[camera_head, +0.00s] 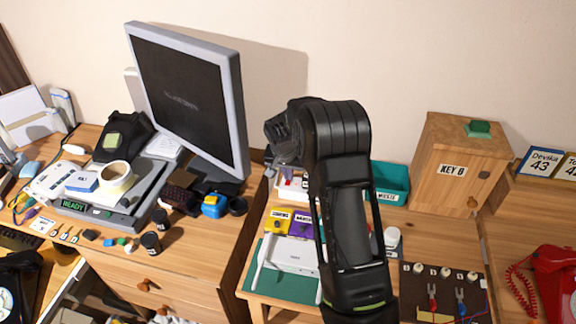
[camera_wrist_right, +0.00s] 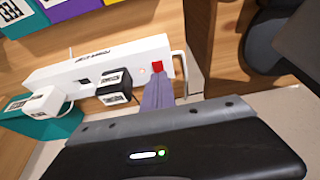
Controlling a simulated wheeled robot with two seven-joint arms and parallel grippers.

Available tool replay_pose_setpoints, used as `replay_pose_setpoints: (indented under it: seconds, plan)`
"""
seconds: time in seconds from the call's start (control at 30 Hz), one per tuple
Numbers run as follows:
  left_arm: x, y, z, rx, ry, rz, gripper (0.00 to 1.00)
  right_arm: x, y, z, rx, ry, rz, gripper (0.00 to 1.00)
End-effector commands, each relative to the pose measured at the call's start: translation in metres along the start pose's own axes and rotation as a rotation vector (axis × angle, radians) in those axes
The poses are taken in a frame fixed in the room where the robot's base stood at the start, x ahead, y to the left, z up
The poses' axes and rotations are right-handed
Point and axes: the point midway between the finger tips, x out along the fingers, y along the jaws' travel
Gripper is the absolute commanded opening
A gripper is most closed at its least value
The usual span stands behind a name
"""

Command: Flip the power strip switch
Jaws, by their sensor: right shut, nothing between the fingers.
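The power strip is a long white bar (camera_wrist_right: 92,66) in the right wrist view, with white and black plugs in it. Its red switch (camera_wrist_right: 157,66) is at the right end of the strip. My right gripper (camera_wrist_right: 157,82) is shut and empty, its fingertips just below the red switch in that view; I cannot tell if they touch it. In the head view the right gripper (camera_head: 281,150) hangs over the back of the middle table, and part of the white strip (camera_head: 288,187) shows beneath it. My arm hides the rest. My left gripper is not in view.
A monitor (camera_head: 185,100) stands left of the right arm. A teal bin (camera_head: 390,183) and a wooden key box (camera_head: 455,165) stand to its right. Yellow (camera_head: 279,221) and purple (camera_head: 303,222) boxes and a white device (camera_head: 292,254) sit in front of the strip.

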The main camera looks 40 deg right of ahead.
Motion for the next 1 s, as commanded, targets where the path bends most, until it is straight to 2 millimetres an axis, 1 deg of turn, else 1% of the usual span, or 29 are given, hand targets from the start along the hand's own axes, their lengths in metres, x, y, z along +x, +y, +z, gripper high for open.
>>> replay_pose_setpoints:
  seconds: [0.37,0.53,0.87,1.0]
  plan:
    - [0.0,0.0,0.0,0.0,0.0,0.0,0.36,0.002,0.0,0.0,0.001,-0.004,0.001,0.0]
    - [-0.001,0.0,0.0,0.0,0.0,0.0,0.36,0.009,0.002,-0.002,0.005,-0.066,0.007,0.0]
    - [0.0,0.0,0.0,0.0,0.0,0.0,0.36,0.008,0.001,0.003,0.0,-0.065,0.008,0.0]
    - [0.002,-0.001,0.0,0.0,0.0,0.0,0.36,0.007,0.001,0.01,-0.002,-0.068,0.009,0.0]
